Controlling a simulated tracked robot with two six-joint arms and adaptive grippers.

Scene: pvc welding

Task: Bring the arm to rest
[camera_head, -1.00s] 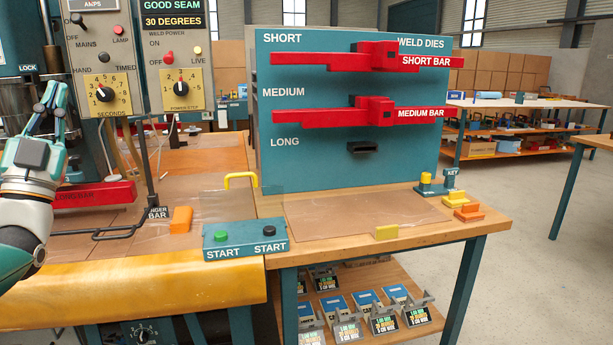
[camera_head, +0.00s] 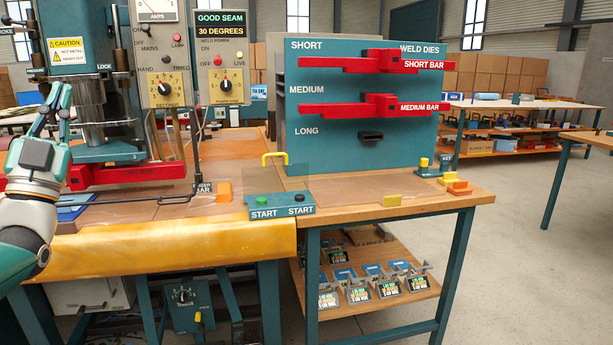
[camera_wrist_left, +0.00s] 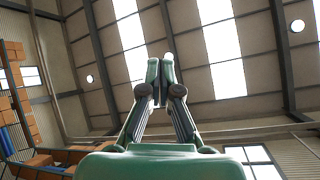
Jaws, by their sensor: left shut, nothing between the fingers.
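My left gripper (camera_head: 58,100) is at the left edge of the head view, fingers pointing up, in front of the welding press (camera_head: 105,85). In the left wrist view its fingertips (camera_wrist_left: 160,72) meet with nothing between them, and the ceiling is behind. My left arm (camera_head: 28,215) is bent upward over the left end of the bench. My right gripper is in neither view now.
A red long bar (camera_head: 130,174) sits under the press, close right of my left gripper. The die board (camera_head: 365,150) holds the red short bar (camera_head: 350,65) and medium bar (camera_head: 345,110). A start button box (camera_head: 280,205) is at the bench front. Open floor (camera_head: 520,270) lies right.

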